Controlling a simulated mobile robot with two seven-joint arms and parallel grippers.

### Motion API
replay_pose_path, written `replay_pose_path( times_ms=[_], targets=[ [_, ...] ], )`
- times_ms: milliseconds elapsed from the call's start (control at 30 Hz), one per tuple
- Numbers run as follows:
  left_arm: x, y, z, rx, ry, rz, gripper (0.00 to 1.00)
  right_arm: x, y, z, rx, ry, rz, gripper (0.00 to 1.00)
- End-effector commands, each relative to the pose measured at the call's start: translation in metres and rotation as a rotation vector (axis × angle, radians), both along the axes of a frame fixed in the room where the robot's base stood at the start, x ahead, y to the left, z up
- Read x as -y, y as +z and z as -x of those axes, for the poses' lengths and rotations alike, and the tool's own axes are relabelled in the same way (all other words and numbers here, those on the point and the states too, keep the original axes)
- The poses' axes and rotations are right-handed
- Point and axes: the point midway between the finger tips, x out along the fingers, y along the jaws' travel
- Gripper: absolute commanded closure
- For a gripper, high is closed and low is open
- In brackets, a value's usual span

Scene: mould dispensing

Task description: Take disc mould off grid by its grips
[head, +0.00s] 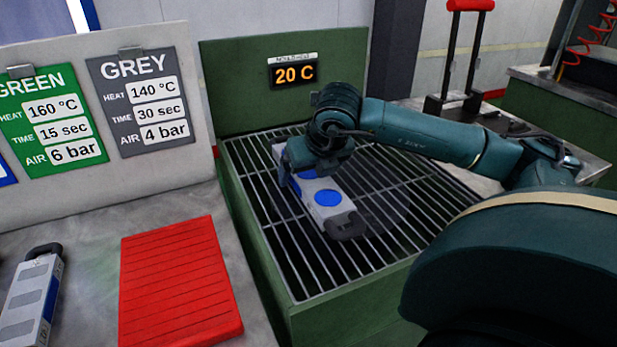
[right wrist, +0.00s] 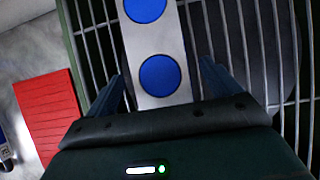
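The disc mould (head: 322,212) is a long grey block with blue discs, lying on the metal grid (head: 276,232). Its near black grip (head: 346,226) shows; its far end is partly hidden by my right gripper (head: 308,174). In the right wrist view, two blue discs show on the mould (right wrist: 152,40). The fingers of my right gripper (right wrist: 163,82) are apart, one on each side of the mould, with gaps beside it. No grip shows between them there. I cannot tell their exact height over the grid. My left gripper is not in view.
The grid sits in a green bench with a back panel and a "20 C" display (head: 293,73). To the left are a red ridged plate (head: 178,283) and another mould (head: 32,300) with a black grip. Green and grey setting signs stand behind. A red-handled frame (head: 470,70) stands at right.

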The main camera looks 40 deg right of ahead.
Motion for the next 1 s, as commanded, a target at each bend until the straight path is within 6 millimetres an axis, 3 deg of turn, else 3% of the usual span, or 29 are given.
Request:
replay_pose_path(
  times_ms=[900,1000],
  targets=[
    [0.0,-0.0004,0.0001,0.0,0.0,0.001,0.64,0.0,0.0005,0.0003,0.0,0.0,0.0,0.86],
    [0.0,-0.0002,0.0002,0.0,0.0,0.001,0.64,0.0004,0.0034,-0.0008,0.008,0.0,0.001,0.87]
  ],
)
